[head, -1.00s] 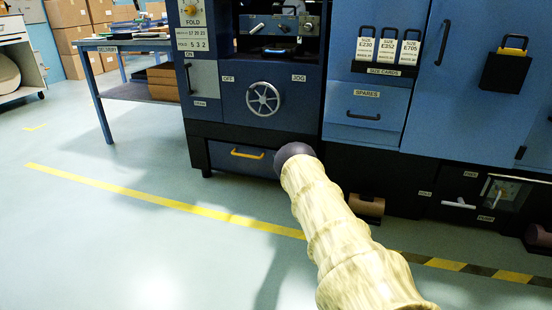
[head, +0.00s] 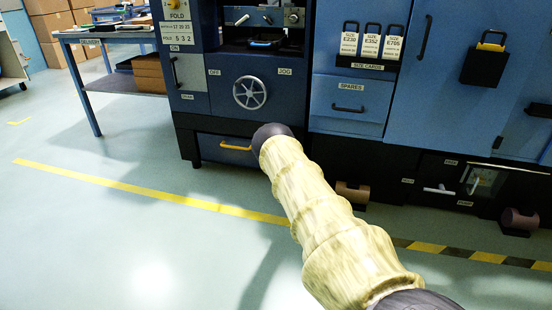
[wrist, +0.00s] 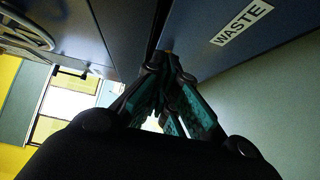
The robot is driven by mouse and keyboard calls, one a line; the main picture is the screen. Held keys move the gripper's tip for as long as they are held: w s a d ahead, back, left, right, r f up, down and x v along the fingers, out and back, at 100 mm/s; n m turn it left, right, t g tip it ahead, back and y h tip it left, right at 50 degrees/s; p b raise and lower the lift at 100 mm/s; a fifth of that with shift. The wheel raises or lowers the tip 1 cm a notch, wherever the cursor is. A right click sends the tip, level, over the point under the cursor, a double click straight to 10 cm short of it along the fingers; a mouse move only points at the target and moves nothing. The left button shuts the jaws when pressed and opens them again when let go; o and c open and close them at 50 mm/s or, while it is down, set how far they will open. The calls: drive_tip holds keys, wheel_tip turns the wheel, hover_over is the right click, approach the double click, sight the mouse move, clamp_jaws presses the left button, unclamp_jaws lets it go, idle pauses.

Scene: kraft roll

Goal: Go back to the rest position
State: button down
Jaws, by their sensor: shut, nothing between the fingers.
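My gripper (wrist: 178,92) shows in the wrist view with its dark, teal-padded fingers brought together and nothing between them. A dark blue panel with a WASTE label (wrist: 241,25) is close by, at the upper right of that view. In the head view my sleeved arm reaches up from the lower right, and its dark end covers part of the low drawer with the yellow handle (head: 234,146). The gripper itself is hidden behind the arm there.
The blue machine with a handwheel (head: 249,92) stands ahead. Blue cabinets (head: 455,80) continue to the right, with a brown roll (head: 352,192) below. A delivery table (head: 110,38) is at the left. The floor (head: 90,240) at the lower left is clear.

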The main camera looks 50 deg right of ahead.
drive_tip(key=p+v, duration=0.1)
drive_tip(key=v, duration=0.4)
drive_tip(key=shift+p, duration=0.4)
drive_tip(key=s+a+f+m+g, duration=0.3)
drive_tip(key=s+a+f, duration=0.25)
drive_tip(key=a, duration=0.45)
drive_tip(key=s+a+f+m+g+y+p, duration=0.1)
drive_tip(key=s+a+f+m+g, duration=0.15)
drive_tip(key=s+a+f, duration=0.5)
drive_tip(key=s+a+f+m+g, duration=0.3)
drive_tip(key=s+a+m, duration=0.1)
drive_tip(key=a, duration=0.7)
drive_tip(key=s+a+r+m+g+y+p, duration=0.15)
drive_tip(key=s+a+m+g+y, duration=0.45)
drive_tip(key=s+a, duration=1.9)
drive_tip(key=s+a+r+g+h, duration=0.1)
drive_tip(key=s+a+r, duration=0.15)
drive_tip(key=s, duration=0.25)
drive_tip(key=s+a+r+g+h, duration=0.1)
drive_tip(key=s+r+g, duration=0.15)
drive_tip(key=s, duration=0.25)
wheel_tip(320, 180, up, 38)
drive_tip(key=p, duration=3.8)
drive_tip(key=shift+s+a+t, duration=0.15)
drive_tip(key=shift+s+t, duration=0.1)
drive_tip(key=shift+t, duration=0.05)
